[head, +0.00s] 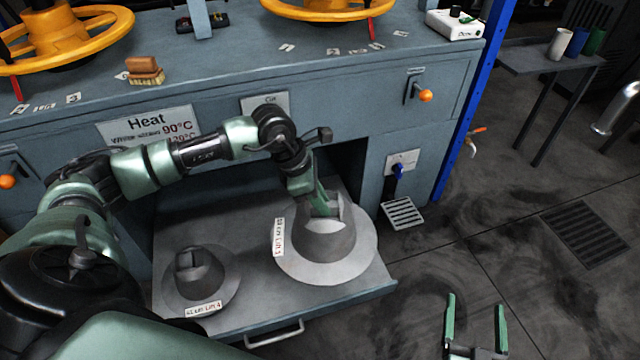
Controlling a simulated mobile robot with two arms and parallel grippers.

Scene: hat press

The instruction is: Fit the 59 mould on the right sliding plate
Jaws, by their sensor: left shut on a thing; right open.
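A large grey hat mould (324,246) with a wide brim sits at the right of the pulled-out drawer (258,238). A white label (279,238) stands on its brim; its number is too small to read surely. My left gripper (324,203) reaches down from above and is shut on the block at the top of this mould. The mould looks level; I cannot tell whether it is lifted. A smaller, darker mould (200,278) with its own label sits at the drawer's left. My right gripper (476,304) is open and empty over the floor. I cannot make out the right sliding plate.
The blue-grey press cabinet (350,130) stands behind the drawer, with yellow handwheels (325,8) above. A brush (145,72) and a white box (455,23) lie on top. A blue post (474,100) rises at right. A side table (540,58) holds cups.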

